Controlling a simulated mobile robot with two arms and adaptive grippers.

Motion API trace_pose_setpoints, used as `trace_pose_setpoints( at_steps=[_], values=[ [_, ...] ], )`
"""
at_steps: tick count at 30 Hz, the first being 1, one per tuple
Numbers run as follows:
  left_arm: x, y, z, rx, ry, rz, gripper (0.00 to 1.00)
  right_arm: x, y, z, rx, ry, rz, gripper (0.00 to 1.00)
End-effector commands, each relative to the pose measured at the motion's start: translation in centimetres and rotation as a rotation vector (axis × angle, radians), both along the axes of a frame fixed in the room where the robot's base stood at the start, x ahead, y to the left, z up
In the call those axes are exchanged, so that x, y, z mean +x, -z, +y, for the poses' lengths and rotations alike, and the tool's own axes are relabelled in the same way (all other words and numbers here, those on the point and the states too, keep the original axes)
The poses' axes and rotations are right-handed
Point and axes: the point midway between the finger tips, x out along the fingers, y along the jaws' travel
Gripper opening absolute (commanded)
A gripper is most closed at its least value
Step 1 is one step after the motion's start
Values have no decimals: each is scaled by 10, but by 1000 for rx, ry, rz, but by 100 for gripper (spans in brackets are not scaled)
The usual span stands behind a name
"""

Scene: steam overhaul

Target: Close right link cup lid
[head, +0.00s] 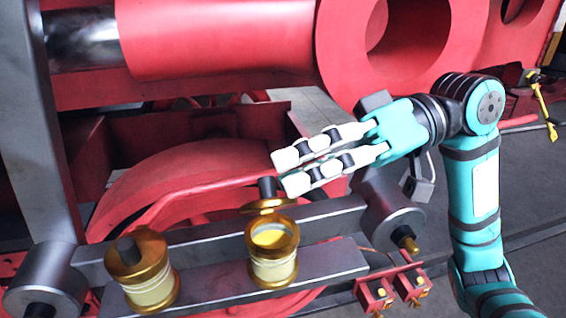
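The right link cup (272,264) is a brass cup with a pale band on the dark steel rod. Its mouth is uncovered and shows a yellow inside. Its brass lid (268,205) stands open behind the mouth, with a dark knob (267,187) on it. My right gripper (283,172) reaches in from the right, just above the lid. Its two white fingers lie close together, with nothing seen between them, and the lower fingertip is near the knob. I cannot tell whether it touches. My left gripper is not in view.
A second brass cup (143,276) at the left is covered by a lid with a dark knob. A steel upright stands at the far left. A red wheel lies behind the rods and a red cylinder (215,40) above. Small red brackets (375,296) sit at lower right.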

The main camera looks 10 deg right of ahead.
Motion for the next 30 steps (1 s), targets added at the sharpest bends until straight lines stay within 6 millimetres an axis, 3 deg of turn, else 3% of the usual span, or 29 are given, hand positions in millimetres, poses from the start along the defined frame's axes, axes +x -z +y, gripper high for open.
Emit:
trace_pose_setpoints(
  at_steps=[6, 15, 24, 30],
  values=[
    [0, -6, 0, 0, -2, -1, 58, -1, 5, 19, 0, -1, 0, 40],
    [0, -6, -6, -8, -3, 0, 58, -1, 6, 21, 1, 1, 1, 40],
    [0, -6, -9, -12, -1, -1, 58, -1, 7, 21, -2, 2, 1, 2],
    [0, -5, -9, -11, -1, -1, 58, -1, 8, 20, -3, 2, -5, 0]
  ],
)
